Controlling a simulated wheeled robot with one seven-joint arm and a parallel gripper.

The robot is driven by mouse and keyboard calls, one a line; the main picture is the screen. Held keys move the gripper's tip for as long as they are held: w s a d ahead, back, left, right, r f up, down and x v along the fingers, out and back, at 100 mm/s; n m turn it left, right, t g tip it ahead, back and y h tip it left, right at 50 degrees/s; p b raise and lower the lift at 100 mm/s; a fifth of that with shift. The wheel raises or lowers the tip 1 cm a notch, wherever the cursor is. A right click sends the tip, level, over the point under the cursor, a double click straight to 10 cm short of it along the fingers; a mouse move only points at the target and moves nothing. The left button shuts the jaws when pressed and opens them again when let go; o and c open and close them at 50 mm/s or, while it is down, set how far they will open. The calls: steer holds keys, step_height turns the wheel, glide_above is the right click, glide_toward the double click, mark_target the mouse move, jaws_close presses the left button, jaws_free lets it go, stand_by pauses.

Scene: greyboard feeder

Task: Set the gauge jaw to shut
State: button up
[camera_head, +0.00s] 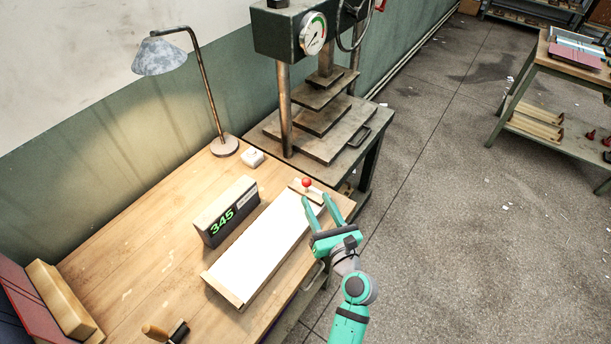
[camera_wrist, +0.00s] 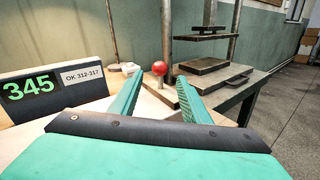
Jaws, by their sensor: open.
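The gauge is a long white-topped board (camera_head: 264,245) on the wooden bench, with a wooden jaw (camera_head: 301,192) at its far end. A red ball knob (camera_head: 307,182) stands up on that jaw. The knob (camera_wrist: 160,68) shows in the wrist view between and beyond my fingertips. A dark display box (camera_head: 226,211) beside the board reads 345, and its label (camera_wrist: 83,74) in the wrist view reads OK 312-317. My green gripper (camera_head: 317,204) is open and empty, near the jaw and apart from the knob. The jaw's lower part is partly hidden by my fingers in the wrist view.
A lamp (camera_head: 160,57) and a small white object (camera_head: 252,158) stand at the bench's back. A press (camera_head: 318,120) with a dial stands beyond the knob. Open floor is to the right.

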mark_target(307, 182)
steer(key=x, duration=0.8)
steer(key=shift+w+a, duration=0.15)
steer(key=shift+w, duration=0.15)
